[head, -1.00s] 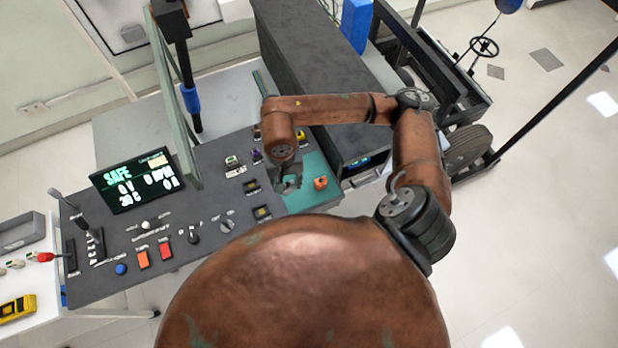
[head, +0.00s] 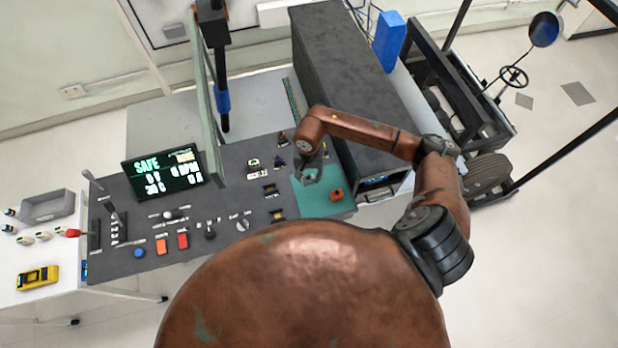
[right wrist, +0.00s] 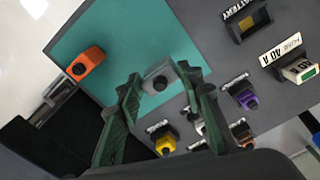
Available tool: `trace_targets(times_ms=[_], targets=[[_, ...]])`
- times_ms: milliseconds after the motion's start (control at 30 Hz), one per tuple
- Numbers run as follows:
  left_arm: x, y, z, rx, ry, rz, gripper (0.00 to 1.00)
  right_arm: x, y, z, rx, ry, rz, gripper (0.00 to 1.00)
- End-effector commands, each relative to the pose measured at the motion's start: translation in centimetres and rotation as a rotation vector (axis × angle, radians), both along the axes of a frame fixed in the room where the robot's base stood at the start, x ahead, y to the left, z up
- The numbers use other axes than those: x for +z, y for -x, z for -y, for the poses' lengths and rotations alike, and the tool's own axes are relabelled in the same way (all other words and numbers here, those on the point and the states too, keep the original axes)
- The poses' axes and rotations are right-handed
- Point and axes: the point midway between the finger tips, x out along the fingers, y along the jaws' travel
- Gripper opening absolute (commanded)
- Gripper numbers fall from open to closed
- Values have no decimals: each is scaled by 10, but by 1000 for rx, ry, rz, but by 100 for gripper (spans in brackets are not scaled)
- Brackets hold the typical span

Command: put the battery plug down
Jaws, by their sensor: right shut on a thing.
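My right gripper (head: 309,176) is over the teal mat (head: 326,208) at the right end of the grey panel. The right wrist view shows its two green fingers (right wrist: 165,95) shut on a grey plug with a dark round end (right wrist: 158,81), which I take to be the battery plug. The plug is over the teal mat (right wrist: 110,40); I cannot tell whether it touches it. A socket labelled BATTERY (right wrist: 252,20) on the panel looks empty. In the head view the held plug is too small to make out. My left gripper is not in view.
An orange plug (right wrist: 85,64) lies on the mat beside my gripper. Purple (right wrist: 243,97) and yellow (right wrist: 165,146) connectors stand on the panel nearby. A long dark box (head: 360,70) borders the mat. The screen (head: 161,172) reads SAFE.

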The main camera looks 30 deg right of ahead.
Motion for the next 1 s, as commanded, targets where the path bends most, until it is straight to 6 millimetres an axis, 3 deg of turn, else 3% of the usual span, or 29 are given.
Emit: trace_targets(times_ms=[400,800,833,1000], targets=[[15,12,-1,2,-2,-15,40,-38,-7,4,-1,-1,0,10],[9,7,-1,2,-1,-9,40,-44,-7,4,1,1,1,10],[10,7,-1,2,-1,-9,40,-43,-7,4,0,1,1,36],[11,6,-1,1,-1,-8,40,-43,-7,4,0,0,0,48]])
